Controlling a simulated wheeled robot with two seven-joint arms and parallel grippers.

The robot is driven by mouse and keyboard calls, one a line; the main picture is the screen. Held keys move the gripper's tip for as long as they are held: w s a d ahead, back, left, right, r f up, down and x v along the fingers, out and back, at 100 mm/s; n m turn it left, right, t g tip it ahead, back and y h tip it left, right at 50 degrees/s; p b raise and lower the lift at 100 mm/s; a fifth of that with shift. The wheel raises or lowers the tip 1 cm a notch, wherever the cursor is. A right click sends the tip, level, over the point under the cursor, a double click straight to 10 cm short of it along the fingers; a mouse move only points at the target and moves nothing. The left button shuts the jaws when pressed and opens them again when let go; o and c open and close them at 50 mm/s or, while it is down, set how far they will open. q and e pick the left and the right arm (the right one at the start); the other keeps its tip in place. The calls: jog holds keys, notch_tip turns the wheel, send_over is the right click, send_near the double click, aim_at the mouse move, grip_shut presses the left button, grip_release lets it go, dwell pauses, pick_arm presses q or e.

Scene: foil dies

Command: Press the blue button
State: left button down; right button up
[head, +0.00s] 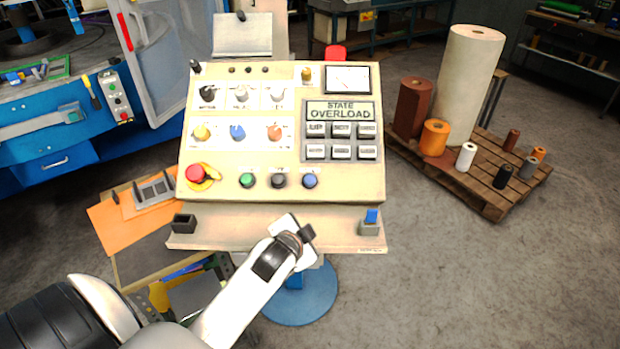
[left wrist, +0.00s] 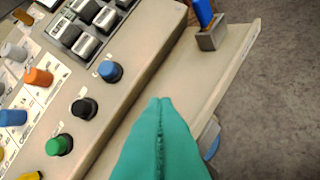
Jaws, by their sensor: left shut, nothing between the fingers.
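The blue button (head: 310,181) is the rightmost of the bottom row on the cream control panel (head: 340,190), beside a black button (head: 279,181) and a green button (head: 247,181). In the left wrist view the blue button (left wrist: 110,71) is up and left of my fingertips, uncovered. My left gripper (head: 306,233) is over the panel's lower ledge, below the blue button in the head view. Its teal fingers (left wrist: 160,100) are shut and empty, apart from the button in the picture. My right gripper is in neither view.
A red emergency knob (head: 194,173) sits left of the button row. Knobs, including a blue one (head: 237,132), and grey keys (head: 341,130) are above. A small holder (head: 369,229) with a blue item stands on the ledge's right end. A pallet (head: 480,185) with rolls is to the right.

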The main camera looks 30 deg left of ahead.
aim_at(310, 180)
pick_arm(q)
jog(key=w+a+r+m+t+y, duration=0.1)
jog(key=w+a+r+t, duration=0.3)
jog(key=w+r, duration=0.4)
jog(key=shift+w+a+r+m, duration=0.25)
jog(key=shift+w+a+m, duration=0.35)
jog(key=shift+a+m, duration=0.25)
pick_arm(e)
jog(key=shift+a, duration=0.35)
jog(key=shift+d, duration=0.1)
